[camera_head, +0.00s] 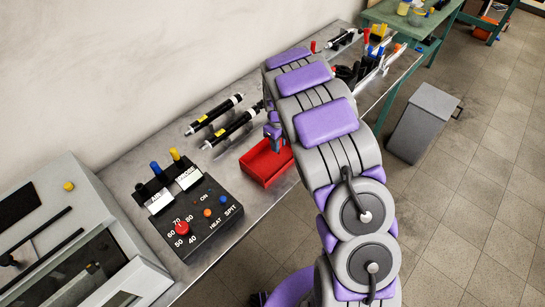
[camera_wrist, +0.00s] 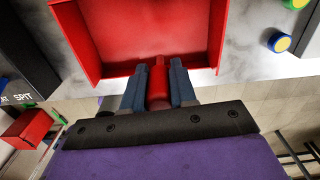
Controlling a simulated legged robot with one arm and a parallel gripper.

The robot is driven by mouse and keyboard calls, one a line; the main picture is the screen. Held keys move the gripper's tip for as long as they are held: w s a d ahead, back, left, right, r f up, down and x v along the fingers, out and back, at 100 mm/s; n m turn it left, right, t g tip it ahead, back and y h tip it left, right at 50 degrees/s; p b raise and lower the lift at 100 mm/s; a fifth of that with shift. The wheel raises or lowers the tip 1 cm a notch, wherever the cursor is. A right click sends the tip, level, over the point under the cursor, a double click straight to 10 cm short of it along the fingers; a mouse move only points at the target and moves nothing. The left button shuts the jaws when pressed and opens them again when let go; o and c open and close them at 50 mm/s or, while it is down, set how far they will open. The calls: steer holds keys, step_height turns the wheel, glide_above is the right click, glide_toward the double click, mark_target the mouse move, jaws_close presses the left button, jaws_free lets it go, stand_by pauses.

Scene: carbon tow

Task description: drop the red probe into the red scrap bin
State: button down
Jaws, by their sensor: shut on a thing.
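The red scrap bin (camera_head: 250,178) is an open tray on the metal bench, right of the black control box. In the wrist view its red floor and walls (camera_wrist: 90,45) fill the top middle, and it looks empty there. My gripper (camera_head: 276,143) hangs at the bin's far end in the head view. In the wrist view its blue-grey fingers (camera_wrist: 158,70) are shut on the red probe (camera_wrist: 158,88), a short red cylinder. The fingertips and probe overlap the bin's near wall; their height above it is unclear. My arm hides part of the bench in the head view.
The black control box (camera_head: 200,225) with knobs stands left of the bin. Two black-and-white tools (camera_head: 215,113) lie behind it. A grey bin (camera_head: 423,122) stands on the tiled floor at right. A grey machine (camera_head: 75,240) is at front left.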

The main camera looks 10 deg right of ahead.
steer(key=shift+a, duration=0.85)
steer(key=c, duration=1.2)
jaws_free()
steer(key=shift+a, duration=0.2)
steer(key=o, duration=0.4)
steer(key=shift+d, duration=1)
